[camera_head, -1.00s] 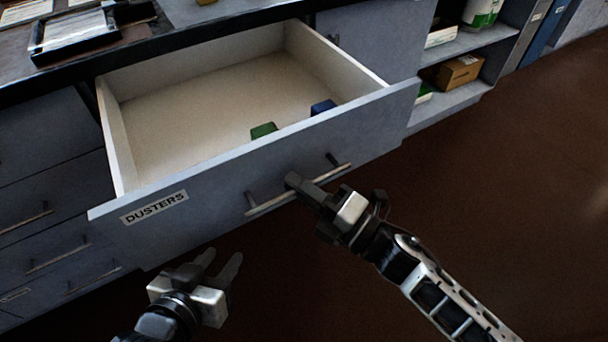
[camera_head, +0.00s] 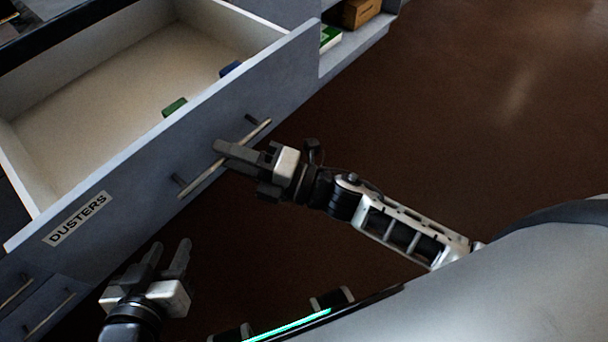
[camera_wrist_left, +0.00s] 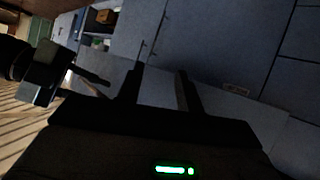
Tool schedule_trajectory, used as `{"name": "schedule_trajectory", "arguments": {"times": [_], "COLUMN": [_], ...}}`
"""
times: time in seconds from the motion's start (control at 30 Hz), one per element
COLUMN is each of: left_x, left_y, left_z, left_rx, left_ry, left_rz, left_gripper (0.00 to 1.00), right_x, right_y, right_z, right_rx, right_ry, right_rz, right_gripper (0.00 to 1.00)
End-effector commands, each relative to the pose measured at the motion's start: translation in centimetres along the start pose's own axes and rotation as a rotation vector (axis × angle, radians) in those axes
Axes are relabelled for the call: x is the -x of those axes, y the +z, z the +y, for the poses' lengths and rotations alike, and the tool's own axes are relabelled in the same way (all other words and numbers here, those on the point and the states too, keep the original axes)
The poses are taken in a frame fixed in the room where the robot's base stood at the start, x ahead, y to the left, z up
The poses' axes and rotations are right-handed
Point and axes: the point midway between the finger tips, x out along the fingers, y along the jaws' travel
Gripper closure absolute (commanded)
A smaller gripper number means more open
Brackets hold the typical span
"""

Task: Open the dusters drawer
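The dusters drawer (camera_head: 130,150) is pulled well out of the cabinet in the head view. Its front carries a DUSTERS label (camera_head: 77,219) and a bar handle (camera_head: 200,181). A green item (camera_head: 174,106) and a blue item (camera_head: 230,69) lie inside near the front. My right gripper (camera_head: 228,152) is at the middle of the handle, its fingers close together over the bar; it looks shut on it. My left gripper (camera_head: 166,256) is open and empty, below and in front of the drawer front; its parted fingers (camera_wrist_left: 160,90) also show in the left wrist view.
Other closed drawers (camera_head: 40,312) are below at the left. An open shelf with a brown box (camera_head: 360,12) stands beyond the drawer. Brown floor (camera_head: 470,110) is clear to the right. My own base fills the lower right.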

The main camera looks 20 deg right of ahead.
Motion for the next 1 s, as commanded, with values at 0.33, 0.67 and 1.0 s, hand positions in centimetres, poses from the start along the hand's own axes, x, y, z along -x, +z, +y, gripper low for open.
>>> {"name": "schedule_trajectory", "arguments": {"times": [0.33, 0.67, 1.0], "left_x": [-0.2, -0.2, -0.2], "left_y": [0.2, 0.3, 0.5], "left_z": [-0.1, -0.1, -0.1], "left_rx": [-0.004, -0.007, -0.007], "left_ry": [0.0, 0.001, 0.001], "left_rz": [0.009, 0.012, 0.007], "left_gripper": [0.64, 0.64, 0.64], "right_x": [7.7, 13.9, 15.2], "right_y": [-0.1, 0.0, 0.0], "right_z": [-0.2, -0.1, 0.1], "right_rx": [-0.001, 0.0, 0.002], "right_ry": [-0.006, -0.003, 0.001], "right_rz": [0.0, 0.0, 0.0], "right_gripper": [0.68, 0.68, 0.68]}}
